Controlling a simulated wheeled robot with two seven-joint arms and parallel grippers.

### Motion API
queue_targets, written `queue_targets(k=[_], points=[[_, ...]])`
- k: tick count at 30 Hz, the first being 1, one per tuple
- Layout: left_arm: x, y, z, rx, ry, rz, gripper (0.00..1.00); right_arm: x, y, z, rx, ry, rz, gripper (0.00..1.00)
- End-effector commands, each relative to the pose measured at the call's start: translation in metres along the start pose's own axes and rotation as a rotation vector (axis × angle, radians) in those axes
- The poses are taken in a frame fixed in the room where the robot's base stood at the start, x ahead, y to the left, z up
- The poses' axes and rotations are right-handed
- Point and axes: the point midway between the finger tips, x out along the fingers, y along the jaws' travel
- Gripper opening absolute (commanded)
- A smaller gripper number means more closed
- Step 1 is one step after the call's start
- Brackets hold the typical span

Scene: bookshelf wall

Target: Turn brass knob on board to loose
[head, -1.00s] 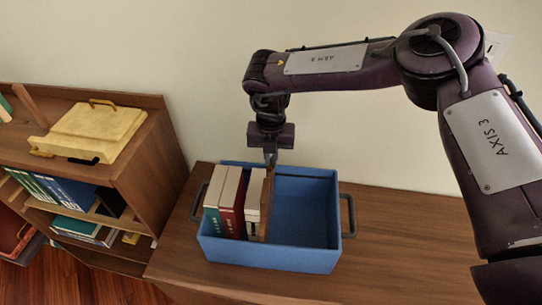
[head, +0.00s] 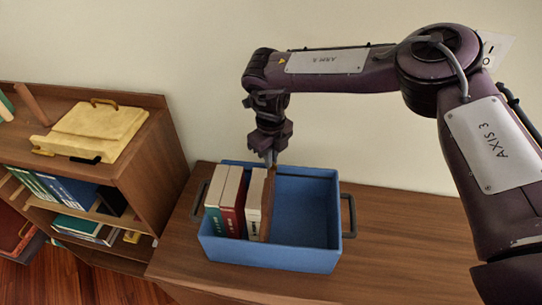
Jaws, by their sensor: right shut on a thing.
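A brown wooden board (head: 267,205) stands upright in the blue crate (head: 305,258), against the right side of a short row of books. My right gripper (head: 270,160) points down at the far top end of the board. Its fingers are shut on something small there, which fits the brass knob. The knob itself is hidden by the fingers and too small to make out. My left gripper is not in view.
Several books (head: 231,195) fill the crate's left part, and its right part is empty. The crate has grey side handles (head: 349,215) and stands on a wooden cabinet top (head: 410,225). A shelf unit (head: 150,165) with a yellow case (head: 95,130) is at left.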

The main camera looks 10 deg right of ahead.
Motion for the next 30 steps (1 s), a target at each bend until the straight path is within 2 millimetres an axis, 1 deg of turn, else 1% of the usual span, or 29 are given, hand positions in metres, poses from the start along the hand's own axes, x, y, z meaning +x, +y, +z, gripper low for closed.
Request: queue_targets(k=[9,18,24,30], points=[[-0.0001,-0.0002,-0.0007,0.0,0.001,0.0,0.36,-0.002,0.0004,0.0011,-0.294,-0.004,-0.002,0.0],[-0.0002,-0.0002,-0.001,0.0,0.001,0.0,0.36,-0.0023,0.0011,0.0009,-0.527,-0.005,-0.003,0.0],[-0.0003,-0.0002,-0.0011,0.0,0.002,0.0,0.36,-0.0025,0.0013,0.0009,-0.626,-0.005,-0.004,0.0],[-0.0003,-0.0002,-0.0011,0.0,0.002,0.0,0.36,-0.0027,0.0014,0.0009,-0.678,-0.005,-0.005,0.0]])
